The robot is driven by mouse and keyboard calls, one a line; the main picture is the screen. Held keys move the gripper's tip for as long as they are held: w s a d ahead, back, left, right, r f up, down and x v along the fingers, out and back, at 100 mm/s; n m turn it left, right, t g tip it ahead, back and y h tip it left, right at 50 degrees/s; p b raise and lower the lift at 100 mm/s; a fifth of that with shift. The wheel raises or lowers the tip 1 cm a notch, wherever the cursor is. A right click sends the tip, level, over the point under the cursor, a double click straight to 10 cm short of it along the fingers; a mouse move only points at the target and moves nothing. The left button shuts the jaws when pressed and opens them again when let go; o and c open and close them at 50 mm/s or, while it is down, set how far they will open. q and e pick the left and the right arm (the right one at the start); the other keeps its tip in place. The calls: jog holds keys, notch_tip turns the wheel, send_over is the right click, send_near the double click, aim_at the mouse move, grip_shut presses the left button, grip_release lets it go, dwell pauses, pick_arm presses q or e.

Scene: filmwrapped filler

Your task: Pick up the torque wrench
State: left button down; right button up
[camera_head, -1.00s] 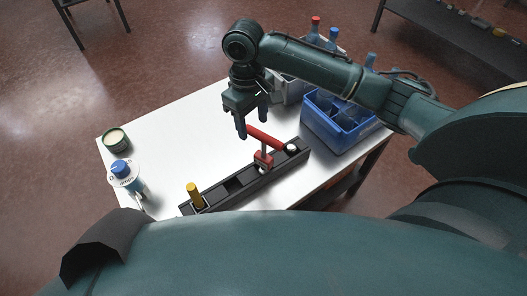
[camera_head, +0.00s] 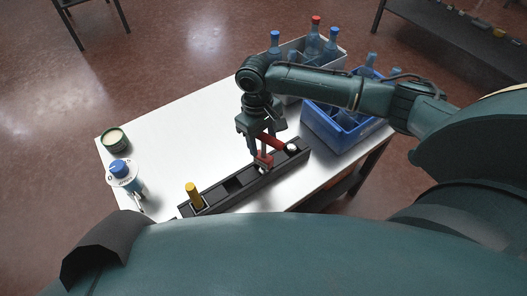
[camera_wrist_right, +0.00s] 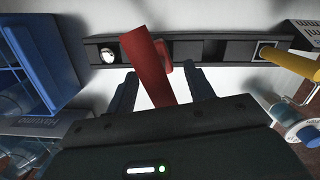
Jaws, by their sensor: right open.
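A red tool with a long bar and an upright stem, which looks like the torque wrench (camera_head: 272,144), stands in a black slotted rack (camera_head: 226,193) on the white table. In the right wrist view the red bar (camera_wrist_right: 148,65) rises toward the camera between my fingers. My right gripper (camera_head: 265,158) is over the rack, pointing down, with its open fingers on either side of the red tool. In the right wrist view the gripper (camera_wrist_right: 162,84) shows gaps beside the red bar. Part of the tool is hidden behind the gripper. My left gripper is not in view.
A yellow-handled tool (camera_head: 194,194) stands at the rack's left end. A blue divided crate (camera_head: 336,137) is right of the gripper, with a grey bin of bottles (camera_head: 295,56) behind. A blue-capped bottle (camera_head: 121,171) and a green tin (camera_head: 115,139) stand left. The table's left middle is clear.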

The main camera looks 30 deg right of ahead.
notch_tip(320, 180, down, 2)
jog(key=shift+s+f, duration=0.15)
grip_shut()
dwell(0.6)
